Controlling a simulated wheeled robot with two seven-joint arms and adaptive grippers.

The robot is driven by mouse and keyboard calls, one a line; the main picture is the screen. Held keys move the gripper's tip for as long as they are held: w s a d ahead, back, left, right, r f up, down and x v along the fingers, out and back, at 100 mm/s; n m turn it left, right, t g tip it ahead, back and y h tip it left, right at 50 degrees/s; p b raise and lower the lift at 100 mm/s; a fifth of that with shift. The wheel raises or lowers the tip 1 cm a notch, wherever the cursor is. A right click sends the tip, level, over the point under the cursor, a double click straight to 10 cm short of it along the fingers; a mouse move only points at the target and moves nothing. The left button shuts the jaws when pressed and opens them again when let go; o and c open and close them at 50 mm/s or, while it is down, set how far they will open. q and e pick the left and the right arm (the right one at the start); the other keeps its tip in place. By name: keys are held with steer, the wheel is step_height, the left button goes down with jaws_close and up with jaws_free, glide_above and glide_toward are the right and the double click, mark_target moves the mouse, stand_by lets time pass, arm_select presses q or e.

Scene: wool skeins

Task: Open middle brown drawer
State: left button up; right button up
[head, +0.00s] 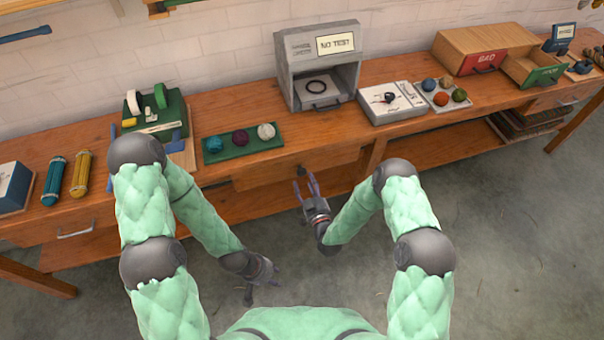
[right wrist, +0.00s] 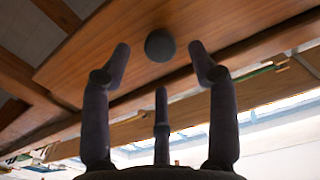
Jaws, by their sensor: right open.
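The middle brown drawer (head: 265,174) is set under the front edge of the workbench and looks shut. Its dark round knob (head: 301,170) also shows in the right wrist view (right wrist: 160,45), on the wooden drawer front (right wrist: 225,50). My right gripper (head: 305,181) is open in front of the knob. In the right wrist view the knob lies between and just beyond its spread fingertips (right wrist: 160,58), with no clear contact. My left gripper (head: 250,296) hangs low over the floor, away from the bench; its fingers are too small to read.
On the bench above the drawer are a green tray (head: 243,149) with wool balls and a grey "NO TEST" box (head: 318,65). Another drawer with a metal handle (head: 75,234) is at the left. Red (head: 484,62) and green (head: 545,75) drawers stand far right. The floor before the bench is clear.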

mark_target(302, 174)
steer(key=b+x, duration=0.1)
steer(key=x, duration=0.4)
steer(key=shift+w+a, duration=0.15)
steer(key=shift+w, duration=0.2)
jaws_close()
